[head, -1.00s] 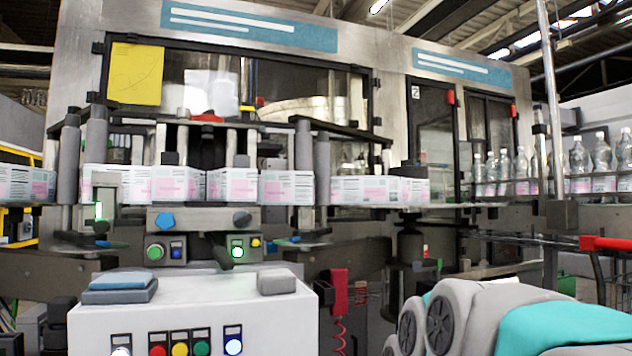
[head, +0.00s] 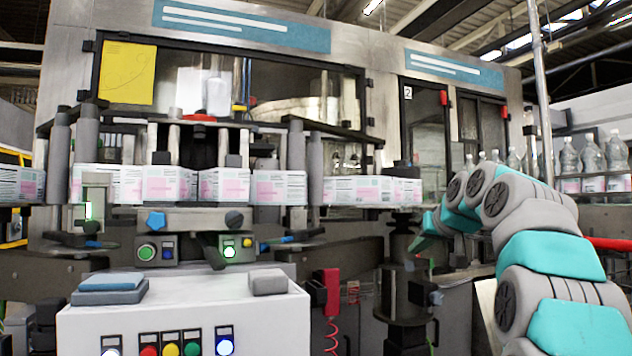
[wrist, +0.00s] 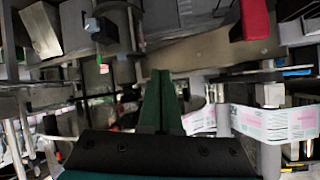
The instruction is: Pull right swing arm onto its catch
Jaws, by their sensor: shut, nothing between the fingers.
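My gripper (wrist: 160,85) shows in the wrist view as two dark green fingers, shut together with nothing between them. In the head view my arm reaches in from the right, and its end is beside a dark upright post (head: 405,290) right of the labelled packs. I cannot tell whether the fingers touch the post. The labelling unit (head: 195,222) has a blue knob on its left and a dark knob on its right. Grey upright rollers (head: 300,150) stand at its right side. I cannot clearly pick out the right swing arm or its catch.
A white control cabinet (head: 185,312) with coloured buttons stands in front. A red handset (head: 328,290) with a coiled cord hangs at its right. Bottles (head: 590,160) stand at the far right.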

